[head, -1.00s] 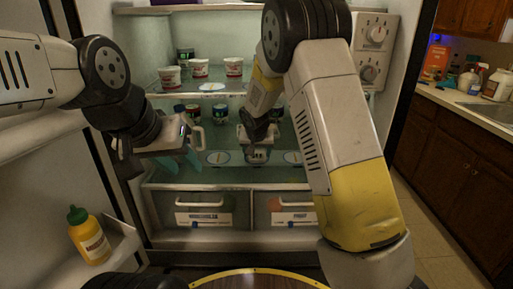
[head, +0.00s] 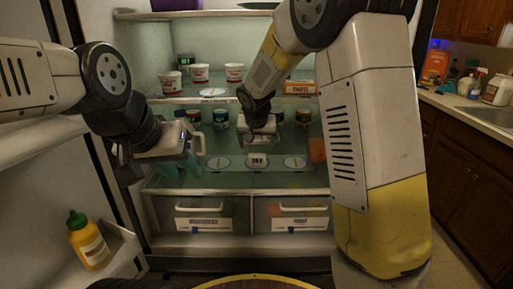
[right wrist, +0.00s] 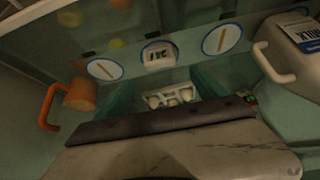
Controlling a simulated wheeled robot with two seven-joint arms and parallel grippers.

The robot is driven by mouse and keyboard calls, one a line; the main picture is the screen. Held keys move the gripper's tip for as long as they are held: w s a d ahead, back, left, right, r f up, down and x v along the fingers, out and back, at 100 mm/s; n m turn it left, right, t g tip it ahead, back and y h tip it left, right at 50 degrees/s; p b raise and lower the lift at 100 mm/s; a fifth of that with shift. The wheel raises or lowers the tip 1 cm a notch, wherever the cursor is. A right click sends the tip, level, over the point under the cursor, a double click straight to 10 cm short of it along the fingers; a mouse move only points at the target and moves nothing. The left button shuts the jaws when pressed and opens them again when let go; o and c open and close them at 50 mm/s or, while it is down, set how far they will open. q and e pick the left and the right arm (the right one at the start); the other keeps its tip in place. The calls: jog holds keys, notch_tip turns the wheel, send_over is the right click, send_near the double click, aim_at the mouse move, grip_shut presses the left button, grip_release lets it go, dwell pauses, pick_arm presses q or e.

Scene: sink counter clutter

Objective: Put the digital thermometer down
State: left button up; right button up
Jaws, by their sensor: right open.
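The digital thermometer (head: 257,160) is a small white block with a dark-digit display. It stands on the fridge's glass shelf, on the middle one of three round blue-rimmed markers. It also shows in the right wrist view (right wrist: 158,55), apart from my fingers. My right gripper (head: 262,138) is open and empty, just above and in front of the thermometer. Its teal fingers (right wrist: 160,92) stand apart in the right wrist view. My left gripper (head: 180,168) hangs at the left side of the shelf, near a white-handled jug; its finger gap is unclear.
The white jug (right wrist: 280,65) and an orange mug (head: 317,150) flank the markers. Jars (head: 220,118) stand behind, with yogurt cups (head: 200,73) on the shelf above. Two labelled drawers (head: 205,216) lie below. A mustard bottle (head: 88,240) is in the door.

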jog(key=s+d+r+y, duration=0.1)
jog(key=s+d+r, duration=0.35)
jog(key=s, duration=0.25)
jog(key=s+d+r+y, duration=0.1)
jog(key=s+d+r, duration=0.3)
jog(key=s+d, duration=0.25)
jog(key=s+d+r+n, duration=0.1)
jog(key=s+d+r, duration=0.1)
jog(key=s, duration=1.6)
jog(key=shift+d, duration=0.2)
jog(key=shift+s, duration=0.1)
